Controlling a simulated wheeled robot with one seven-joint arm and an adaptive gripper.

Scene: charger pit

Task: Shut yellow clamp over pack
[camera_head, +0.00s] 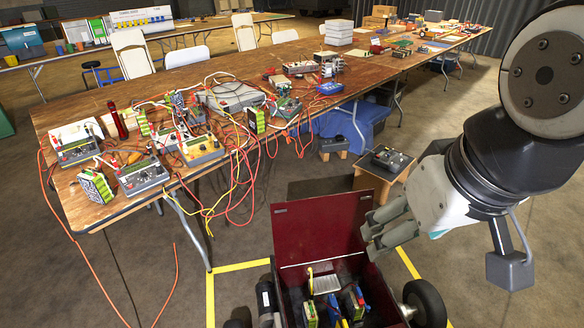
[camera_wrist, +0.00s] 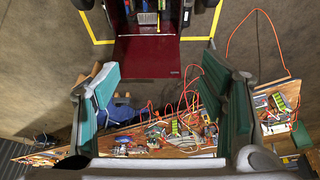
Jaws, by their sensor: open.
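A dark red box (camera_head: 282,292) stands on the floor with its lid (camera_head: 318,226) open. Inside it are packs with yellow-green faces (camera_head: 309,313) and blue parts (camera_head: 333,301). A yellow upright piece (camera_head: 310,279), which looks like the yellow clamp's handle, stands at the back of the box near the lid. Whether it is closed over a pack I cannot tell. My gripper (camera_head: 386,226) is above and right of the lid, open and empty. In the wrist view its fingers (camera_wrist: 160,75) are wide apart, and the lid (camera_wrist: 147,56) shows beyond them.
A long wooden table (camera_head: 125,205) with wired meters, packs and red cables stands behind and left of the box. A small stand with a device (camera_head: 387,160) is behind my gripper. Yellow tape (camera_head: 240,266) marks the floor around the box.

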